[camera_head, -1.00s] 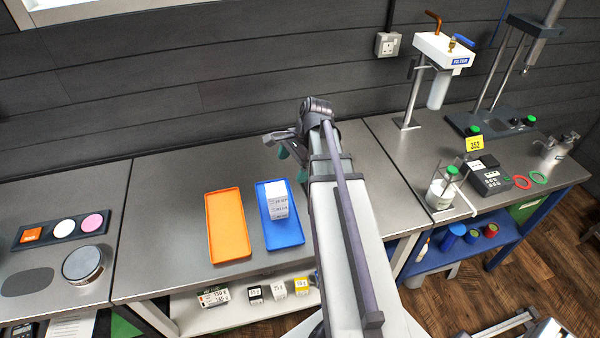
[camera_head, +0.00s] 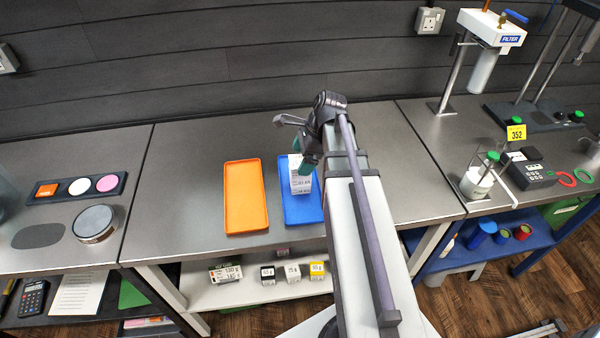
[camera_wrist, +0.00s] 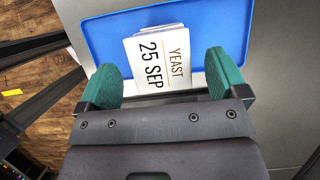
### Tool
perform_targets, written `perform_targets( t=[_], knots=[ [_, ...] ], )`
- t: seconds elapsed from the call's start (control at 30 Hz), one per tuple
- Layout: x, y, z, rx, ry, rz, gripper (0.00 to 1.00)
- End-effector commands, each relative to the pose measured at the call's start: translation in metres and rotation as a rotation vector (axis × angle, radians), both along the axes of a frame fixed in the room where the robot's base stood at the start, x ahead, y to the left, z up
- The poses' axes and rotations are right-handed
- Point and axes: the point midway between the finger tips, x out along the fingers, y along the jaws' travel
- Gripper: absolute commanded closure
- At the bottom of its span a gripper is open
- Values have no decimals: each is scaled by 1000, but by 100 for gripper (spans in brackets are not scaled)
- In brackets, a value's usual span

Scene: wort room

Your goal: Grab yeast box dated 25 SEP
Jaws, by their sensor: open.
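The yeast box (camera_wrist: 160,62) is white. In the wrist view its top label reads "YEAST 25 SEP". It is on the blue tray (camera_wrist: 115,32), between the two green fingertips of my open gripper (camera_wrist: 165,80), with gaps at both sides. In the head view the box (camera_head: 299,176) sits on the blue tray (camera_head: 300,207), with small print on its front. My gripper (camera_head: 304,155) is just at its right and far side there. I cannot tell whether a second box lies below the top one.
An orange tray (camera_head: 246,197) lies empty left of the blue one. Several small boxes (camera_head: 292,272) stand on the shelf below. A round dish (camera_head: 94,223) is on the left bench. The bench behind the trays is clear up to the wall.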

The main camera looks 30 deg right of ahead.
Motion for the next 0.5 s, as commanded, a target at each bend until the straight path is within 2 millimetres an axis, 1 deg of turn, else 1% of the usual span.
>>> perform_targets(
  t=[0.03, 0.07, 0.13, 0.3, 0.37, 0.5],
  knots=[
    [1, 4, -21, 0, 0, 1, 8],
    [2, 5, -24, 0, 0, 1, 8],
    [3, 8, -25, 0, -1, 1, 8],
    [3, 8, -21, 0, -1, 0, 8],
    [3, 8, -21, 0, -1, 1, 13],
    [3, 7, -21, 0, -1, 1, 27]
  ],
)
